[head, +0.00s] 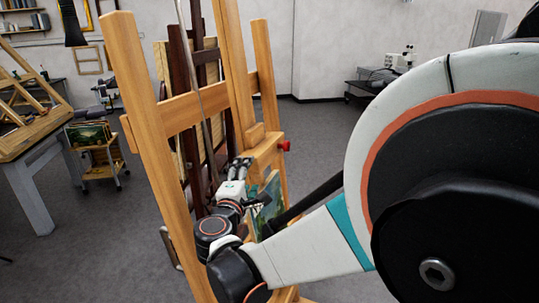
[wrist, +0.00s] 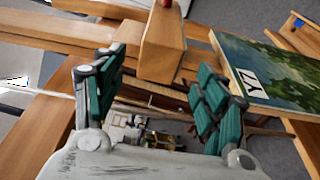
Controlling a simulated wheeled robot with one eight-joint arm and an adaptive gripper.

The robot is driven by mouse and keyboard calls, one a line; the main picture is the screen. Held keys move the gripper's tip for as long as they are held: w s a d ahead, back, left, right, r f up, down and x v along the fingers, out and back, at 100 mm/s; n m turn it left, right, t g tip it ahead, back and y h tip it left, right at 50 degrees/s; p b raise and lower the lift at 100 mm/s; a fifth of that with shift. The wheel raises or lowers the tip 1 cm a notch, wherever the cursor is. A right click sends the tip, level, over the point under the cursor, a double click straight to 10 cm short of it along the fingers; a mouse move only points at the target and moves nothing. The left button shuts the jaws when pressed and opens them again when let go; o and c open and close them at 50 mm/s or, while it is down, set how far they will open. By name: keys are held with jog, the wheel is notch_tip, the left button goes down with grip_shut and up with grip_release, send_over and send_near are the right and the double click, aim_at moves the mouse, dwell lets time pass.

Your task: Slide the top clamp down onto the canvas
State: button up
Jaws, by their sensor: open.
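The top clamp is a light wooden block (head: 262,150) on the easel's upright, with a red knob (head: 285,146) on its side. In the wrist view, the clamp block (wrist: 160,45) shows between and beyond my fingertips. The canvas (head: 267,197), a green-blue landscape painting, stands below the clamp, partly hidden by my arm. In the wrist view, the canvas (wrist: 275,68) lies to the right with a white label, and a gap shows between it and the block. My gripper (wrist: 160,62) is open, its teal-padded fingers apart. In the head view, my gripper (head: 240,164) is close to the clamp; contact cannot be told.
The wooden easel (head: 134,100) has tall posts around my gripper. Dark frames (head: 181,70) stand behind it. A worktable (head: 30,150) and a small cart (head: 97,160) are at the left, and a microscope bench (head: 385,82) at the back right. The grey floor between is clear.

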aim_at(255, 161)
jog(key=w, duration=0.6)
jog(key=w+d, duration=0.1)
jog(key=w, duration=0.2)
jog(key=shift+w+d+f, duration=0.1)
jog(key=shift+w+f, duration=0.05)
jog(key=shift+w, duration=0.2)
jog(key=c, duration=1.4)
jog(key=f+b, duration=0.1)
jog(key=f, duration=0.1)
jog(key=f+b, duration=0.2)
jog(key=d+f+b, duration=0.1)
jog(key=f+b, duration=0.1)
jog(key=f, duration=0.1)
jog(key=shift+s, duration=0.2)
jog(key=shift+a, duration=0.1)
jog(key=o, duration=1.4)
